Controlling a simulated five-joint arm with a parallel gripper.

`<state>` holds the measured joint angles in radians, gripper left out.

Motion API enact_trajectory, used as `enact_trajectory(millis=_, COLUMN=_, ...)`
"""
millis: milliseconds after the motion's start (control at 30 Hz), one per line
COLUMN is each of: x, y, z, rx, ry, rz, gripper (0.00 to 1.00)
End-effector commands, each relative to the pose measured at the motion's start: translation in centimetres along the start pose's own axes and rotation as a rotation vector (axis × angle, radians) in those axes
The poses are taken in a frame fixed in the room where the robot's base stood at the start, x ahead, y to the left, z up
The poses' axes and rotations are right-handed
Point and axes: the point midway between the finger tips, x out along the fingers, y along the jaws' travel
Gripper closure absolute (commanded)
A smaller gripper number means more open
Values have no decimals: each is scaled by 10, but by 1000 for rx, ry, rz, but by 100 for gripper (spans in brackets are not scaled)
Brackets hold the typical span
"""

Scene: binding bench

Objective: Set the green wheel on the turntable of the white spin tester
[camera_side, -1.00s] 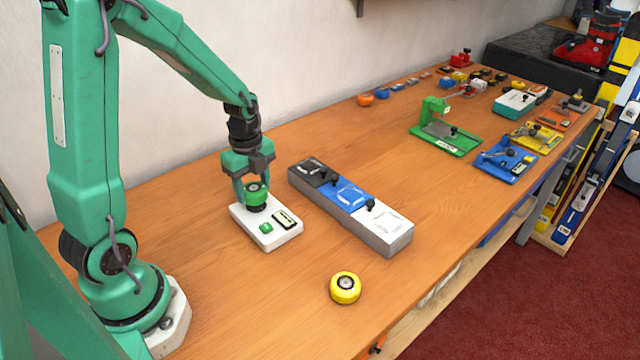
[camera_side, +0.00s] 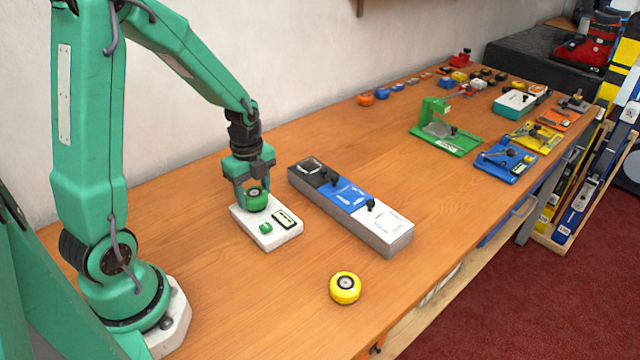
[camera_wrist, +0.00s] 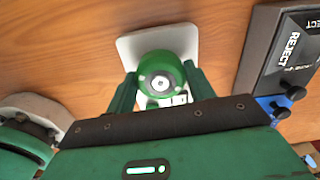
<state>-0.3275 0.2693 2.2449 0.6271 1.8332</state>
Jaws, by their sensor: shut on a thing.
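The green wheel (camera_side: 257,200) is between the fingers of my gripper (camera_side: 254,191), which is shut on it. The wheel is over the tester's back end and hides the turntable. It looks very low there, but I cannot tell whether it touches. The tester's white casing (camera_wrist: 130,48) also shows in the wrist view.
A long block with black, blue and white sections (camera_side: 350,200) stands right of the tester. A yellow wheel (camera_side: 345,288) lies on the bench in front. A green fixture (camera_side: 445,130) and several coloured devices are farther back. The bench (camera_side: 210,310) is clear at front left.

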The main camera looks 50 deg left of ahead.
Motion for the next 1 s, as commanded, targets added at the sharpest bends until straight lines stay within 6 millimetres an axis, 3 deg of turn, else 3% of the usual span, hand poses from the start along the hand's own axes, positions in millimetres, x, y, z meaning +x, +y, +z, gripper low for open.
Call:
enact_trajectory(millis=200, x=0, y=0, z=0, rx=0, ry=0, rz=0, gripper=72)
enact_trajectory(millis=233, x=0, y=0, z=0, rx=0, ry=0, rz=0, gripper=45)
enact_trajectory(millis=367, x=0, y=0, z=0, rx=0, ry=0, rz=0, gripper=22)
enact_trajectory(millis=567, x=0, y=0, z=0, rx=0, ry=0, rz=0, gripper=22)
enact_trajectory(millis=633, x=0, y=0, z=0, rx=0, ry=0, rz=0, gripper=8)
enact_trajectory(millis=667, x=0, y=0, z=0, rx=0, ry=0, rz=0, gripper=7)
enact_trajectory(millis=1000, x=-1, y=0, z=0, rx=0, ry=0, rz=0, gripper=7)
